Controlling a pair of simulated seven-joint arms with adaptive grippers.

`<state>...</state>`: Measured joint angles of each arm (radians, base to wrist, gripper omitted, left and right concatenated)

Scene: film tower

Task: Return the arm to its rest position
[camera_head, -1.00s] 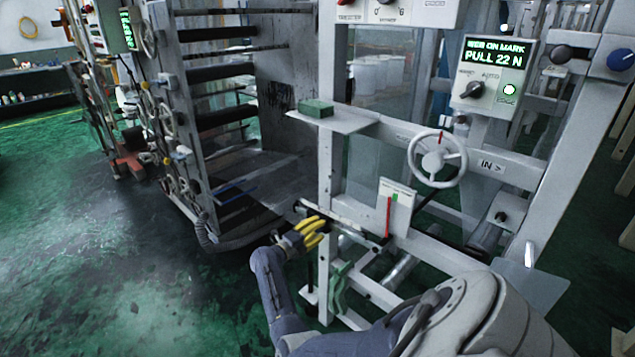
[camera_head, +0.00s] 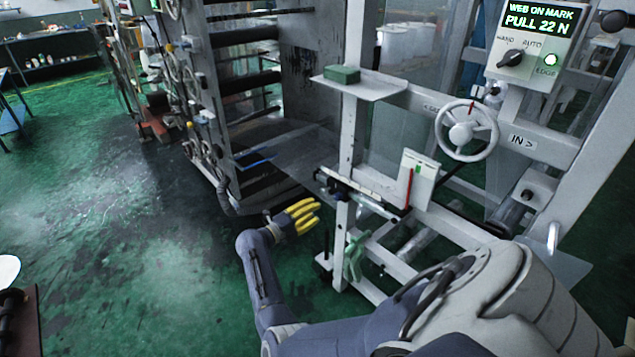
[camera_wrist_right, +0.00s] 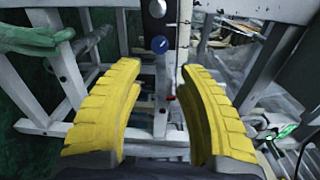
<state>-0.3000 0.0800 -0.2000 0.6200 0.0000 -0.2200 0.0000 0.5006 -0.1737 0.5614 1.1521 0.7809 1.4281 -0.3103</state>
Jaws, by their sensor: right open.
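My right gripper (camera_head: 305,217) has yellow ribbed fingers and hangs over the green floor, just left of the grey machine frame (camera_head: 347,140). In the wrist view its fingers (camera_wrist_right: 160,70) stand wide apart with nothing between them. The grey-blue right arm (camera_head: 262,280) is bent, its forearm rising from the bottom of the head view to the gripper. A clear gap shows between the gripper and the frame's rail (camera_head: 362,195). My left gripper is not in view.
The frame carries a white handwheel (camera_head: 467,131), a control box (camera_head: 528,45) reading "WEB ON MARK, PULL 22 N", and a shelf with a green block (camera_head: 342,74). A green cloth (camera_head: 355,255) hangs low beside the gripper. Open floor (camera_head: 140,270) lies to the left.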

